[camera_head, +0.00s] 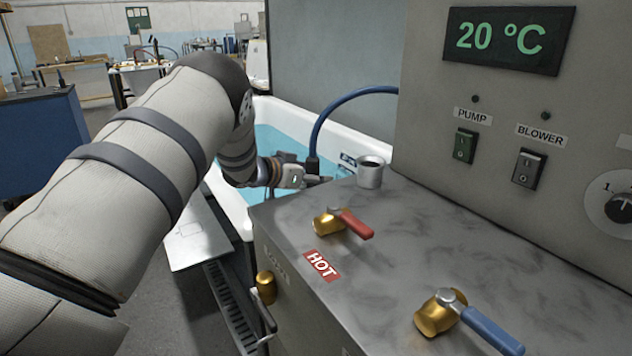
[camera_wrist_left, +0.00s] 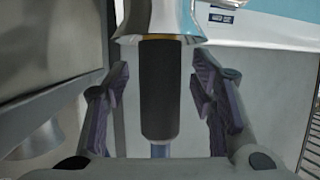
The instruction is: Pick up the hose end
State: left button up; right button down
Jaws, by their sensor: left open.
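The blue hose (camera_head: 345,100) arches over the white tub's edge, and its dark hose end (camera_head: 313,164) hangs downward beside the grey cabinet. In the left wrist view the hose end (camera_wrist_left: 160,88) is a black cylinder with a flared metal piece at the top of the picture and a bit of blue hose at the bottom. My left gripper (camera_head: 317,181) is at the hose end. In the wrist view its two fingers (camera_wrist_left: 160,80) stand open, one on each side of the black cylinder, with a visible gap on both sides. My right gripper is out of view.
The tub (camera_head: 290,115) holds blue water. A metal cup (camera_head: 370,173) stands on the cabinet top (camera_head: 400,225) close to my gripper. A red-handled valve (camera_head: 340,222) and a blue-handled valve (camera_head: 465,320) rise from the same top. A control panel stands behind.

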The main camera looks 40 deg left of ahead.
pick_arm(q)
jog(key=shift+r, duration=0.15)
grip_shut()
